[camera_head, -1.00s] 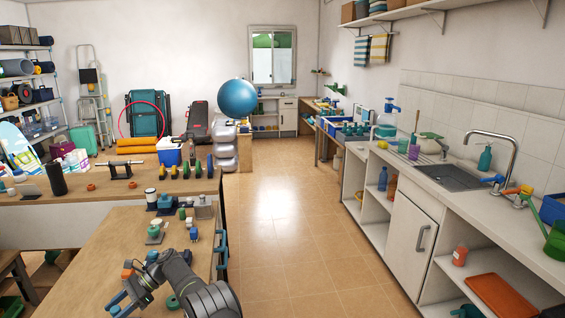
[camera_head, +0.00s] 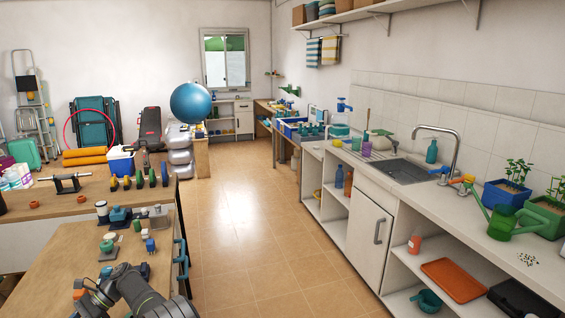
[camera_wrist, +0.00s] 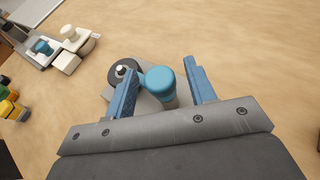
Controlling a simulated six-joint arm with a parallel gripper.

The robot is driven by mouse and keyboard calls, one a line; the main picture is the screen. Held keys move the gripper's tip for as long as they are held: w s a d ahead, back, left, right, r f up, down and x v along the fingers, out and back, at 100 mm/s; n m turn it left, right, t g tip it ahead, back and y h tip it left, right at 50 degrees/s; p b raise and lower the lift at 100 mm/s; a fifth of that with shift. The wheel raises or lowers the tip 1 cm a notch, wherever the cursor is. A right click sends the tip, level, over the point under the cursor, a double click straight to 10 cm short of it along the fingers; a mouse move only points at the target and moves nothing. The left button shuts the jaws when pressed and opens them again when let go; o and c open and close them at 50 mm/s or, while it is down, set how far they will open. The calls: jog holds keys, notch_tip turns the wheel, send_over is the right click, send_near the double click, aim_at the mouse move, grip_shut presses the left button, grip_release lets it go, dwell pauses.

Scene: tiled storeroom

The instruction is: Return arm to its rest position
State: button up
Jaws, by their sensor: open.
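My arm (camera_head: 138,288) reaches low over the wooden bench (camera_head: 60,262) at the lower left of the head view. My gripper (camera_wrist: 162,66) shows in the wrist view with its two blue fingers apart. A teal-capped piece (camera_wrist: 160,82) with a dark round part beside it stands on a grey base. It appears between and below the fingers; I cannot tell whether a finger touches it. In the head view my gripper is partly cut off by the lower edge.
Small bench items include a green-topped piece (camera_head: 108,246) and a blue one (camera_head: 150,244). A longer counter (camera_head: 20,218) stands behind. The tiled floor (camera_head: 240,230) is clear. A sink counter (camera_head: 430,200) with a green watering can (camera_head: 502,222) runs along the right.

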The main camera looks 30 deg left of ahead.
jog(key=v, duration=0.8)
jog(key=x, duration=0.8)
jog(key=shift+m+t+y, duration=0.4)
jog(key=shift+m+y, duration=0.7)
jog(key=shift+y, duration=0.1)
jog(key=shift+m+t+y, duration=0.5)
jog(key=shift+m+y, duration=0.7)
jog(key=shift+y, duration=0.1)
jog(key=m+t+y, duration=0.2)
jog(key=m, duration=0.1)
jog(key=m+t+y, duration=0.2)
jog(key=m+t, duration=0.1)
jog(key=shift+s+d+y, duration=0.15)
jog(key=shift+y, duration=0.15)
jog(key=v, duration=1.6)
jog(key=shift+d+r, duration=0.15)
jog(key=shift+d, duration=0.1)
